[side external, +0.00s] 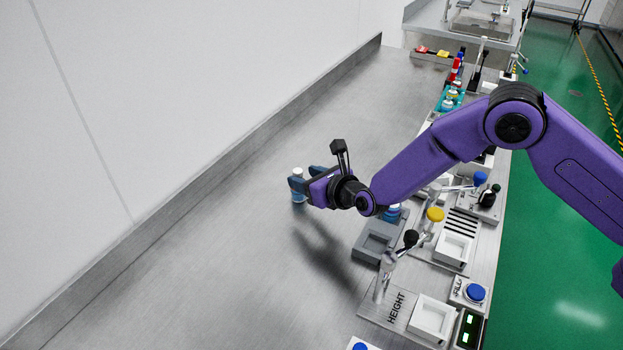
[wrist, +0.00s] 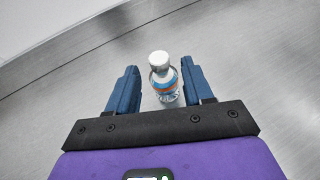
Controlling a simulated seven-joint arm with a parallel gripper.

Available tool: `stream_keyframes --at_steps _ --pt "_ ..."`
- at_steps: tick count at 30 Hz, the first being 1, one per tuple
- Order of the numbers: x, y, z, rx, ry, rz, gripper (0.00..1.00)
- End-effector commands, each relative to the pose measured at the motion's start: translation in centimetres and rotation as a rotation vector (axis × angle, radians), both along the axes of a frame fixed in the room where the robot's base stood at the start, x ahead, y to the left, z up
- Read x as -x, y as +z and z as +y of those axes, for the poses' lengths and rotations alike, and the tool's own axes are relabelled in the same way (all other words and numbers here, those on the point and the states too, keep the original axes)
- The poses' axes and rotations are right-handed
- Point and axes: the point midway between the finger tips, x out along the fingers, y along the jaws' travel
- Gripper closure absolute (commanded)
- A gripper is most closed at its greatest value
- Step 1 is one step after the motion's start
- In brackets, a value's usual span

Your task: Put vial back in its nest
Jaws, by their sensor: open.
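A small clear vial with a white cap and a blue and orange label stands upright on the bare steel bench in the wrist view (wrist: 162,79). It also shows in the side view (side external: 298,172), left of the row of stations. My gripper (wrist: 159,68) is open, with one blue finger on each side of the vial and gaps visible between. In the side view my gripper (side external: 307,179) is low at the vial and partly covers it. A grey block with a recess (side external: 368,247) stands to the right; I cannot tell whether it is the nest.
A HEIGHT station (side external: 397,306) with a white tray (side external: 433,320) and blue buttons (side external: 475,292) stands at the front right. A yellow-topped lever (side external: 435,214) and a teal rack (side external: 449,98) are farther back. The bench to the left is clear up to the wall.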

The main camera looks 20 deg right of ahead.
Motion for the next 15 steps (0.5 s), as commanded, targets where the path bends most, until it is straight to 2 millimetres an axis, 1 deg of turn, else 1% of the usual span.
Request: stream_keyframes --at_steps 1,6,15 --pt "0.4 0.2 -0.2 0.0 0.0 0.0 0.49" --pt "1.3 0.6 -0.6 -0.001 0.0 -0.001 0.49" --pt "1.5 0.7 -0.7 -0.002 -0.002 0.0 0.49"
